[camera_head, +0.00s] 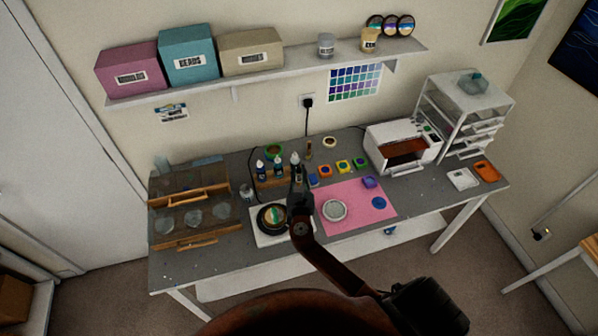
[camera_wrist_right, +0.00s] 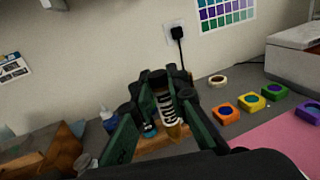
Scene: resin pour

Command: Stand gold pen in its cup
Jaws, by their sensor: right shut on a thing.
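My right gripper (camera_head: 299,192) is over the worktable, in front of the small dropper bottles. In the right wrist view its green fingers (camera_wrist_right: 160,130) are closed around a slim thing with a white-and-dark striped side and a gold end, which I take for the gold pen (camera_wrist_right: 168,108). In the head view the gripper hides the pen. A small brown upright thing (camera_head: 309,149) stands at the back of the table; I cannot tell whether it is the pen's cup. My left gripper is not in view.
Dropper bottles (camera_head: 277,165) stand in a wooden rack left of the gripper. Coloured square pots (camera_head: 325,171) and a pink mat (camera_head: 352,216) lie to the right. A wooden rack (camera_head: 186,233) with clear cups is at left; a white oven (camera_head: 402,130) stands at the back right.

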